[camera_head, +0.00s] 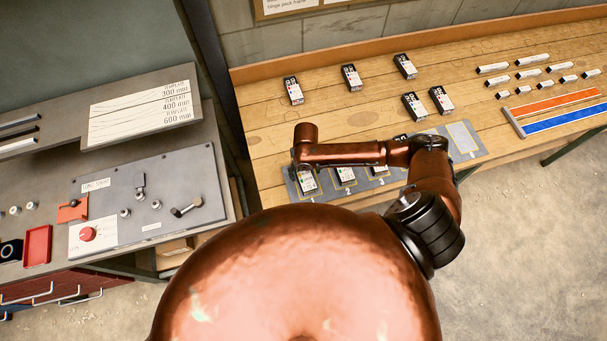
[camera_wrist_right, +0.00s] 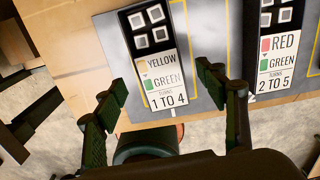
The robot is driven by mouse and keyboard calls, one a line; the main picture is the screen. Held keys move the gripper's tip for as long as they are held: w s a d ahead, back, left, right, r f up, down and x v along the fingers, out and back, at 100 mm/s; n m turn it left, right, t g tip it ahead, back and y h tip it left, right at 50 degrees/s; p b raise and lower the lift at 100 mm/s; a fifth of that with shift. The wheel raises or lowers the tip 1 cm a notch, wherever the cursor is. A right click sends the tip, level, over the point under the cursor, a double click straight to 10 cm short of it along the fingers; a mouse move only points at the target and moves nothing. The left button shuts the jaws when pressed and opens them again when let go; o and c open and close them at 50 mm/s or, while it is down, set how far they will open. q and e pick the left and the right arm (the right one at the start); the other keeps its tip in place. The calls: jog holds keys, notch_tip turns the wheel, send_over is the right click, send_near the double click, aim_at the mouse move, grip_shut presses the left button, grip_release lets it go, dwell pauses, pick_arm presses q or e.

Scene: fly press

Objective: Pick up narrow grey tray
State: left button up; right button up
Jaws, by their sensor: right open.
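A long, narrow grey board (camera_head: 478,148) with yellow outlines and numbers lies along the bench's front edge. It is the closest match to the narrow grey tray, though I cannot tell whether it has raised walls. Several black-and-white cards lie on it. The right wrist view shows part of the board (camera_wrist_right: 204,40). My right gripper (camera_wrist_right: 166,92) is open, its fingers on either side of the lower part of the YELLOW/GREEN "1 to 4" card (camera_wrist_right: 160,80). No contact is clear. My right arm hides part of the board in the head view. My left gripper is out of view.
More cards (camera_head: 351,78) lie farther back on the wooden bench (camera_head: 262,110). White labelled blocks (camera_head: 533,74) and a rack with orange and blue strips (camera_head: 555,104) are at right. A grey control panel (camera_head: 170,190) and a red tray (camera_head: 37,246) are at left.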

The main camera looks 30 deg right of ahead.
aim_at(305, 175)
jog(key=f, duration=0.2)
jog(key=shift+w+d+f+p, duration=0.1)
jog(key=shift+w+f+p, duration=0.2)
jog(key=shift+w, duration=0.05)
jog(key=shift+f, duration=0.95)
jog(key=c, duration=1.2)
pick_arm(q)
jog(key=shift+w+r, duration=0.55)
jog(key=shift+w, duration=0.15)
pick_arm(e)
jog(key=shift+c, duration=0.8)
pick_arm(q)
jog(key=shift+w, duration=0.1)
